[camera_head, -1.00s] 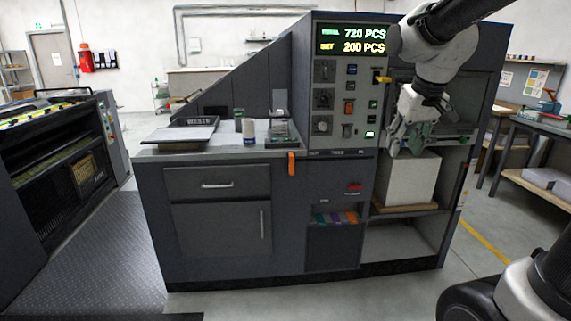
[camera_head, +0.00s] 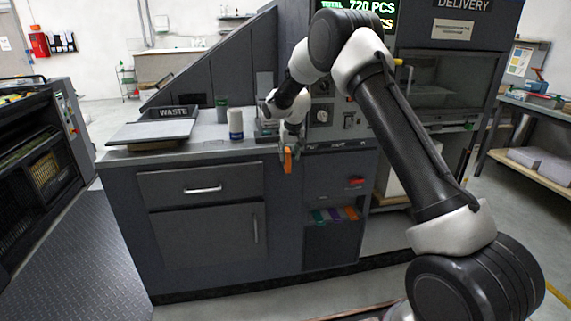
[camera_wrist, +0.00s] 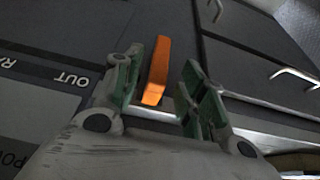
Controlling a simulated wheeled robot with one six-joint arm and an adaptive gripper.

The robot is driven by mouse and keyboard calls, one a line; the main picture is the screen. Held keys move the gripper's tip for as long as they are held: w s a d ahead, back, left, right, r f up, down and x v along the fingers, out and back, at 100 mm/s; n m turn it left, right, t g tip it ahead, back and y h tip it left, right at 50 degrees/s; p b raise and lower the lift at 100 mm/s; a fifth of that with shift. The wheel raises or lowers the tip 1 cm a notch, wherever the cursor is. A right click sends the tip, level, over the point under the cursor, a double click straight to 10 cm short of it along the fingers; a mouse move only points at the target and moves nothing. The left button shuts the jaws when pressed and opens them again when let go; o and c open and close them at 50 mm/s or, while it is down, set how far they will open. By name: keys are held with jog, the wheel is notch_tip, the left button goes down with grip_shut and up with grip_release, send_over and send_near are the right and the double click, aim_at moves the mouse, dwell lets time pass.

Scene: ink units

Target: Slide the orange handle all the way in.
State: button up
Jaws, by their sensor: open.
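The orange handle (camera_head: 288,160) hangs at the front edge of the counter of a dark grey press cabinet. My gripper (camera_head: 287,146) is at that edge, right by the handle. In the wrist view the orange handle (camera_wrist: 157,70) stands between the two green-padded fingers of my gripper (camera_wrist: 162,85), nearer the left finger. The fingers are spread, with a gap showing on the right side of the handle. Whether the left finger touches the handle cannot be told. The handle's mount is partly hidden by my gripper.
A control panel with knobs (camera_head: 349,121) is on the right. Drawer handles (camera_head: 203,190) stick out below.

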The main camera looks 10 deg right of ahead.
aim_at(288, 164)
jog(key=x, duration=0.7)
jog(key=shift+w+f, duration=0.2)
jog(key=shift+f, duration=0.15)
grip_shut()
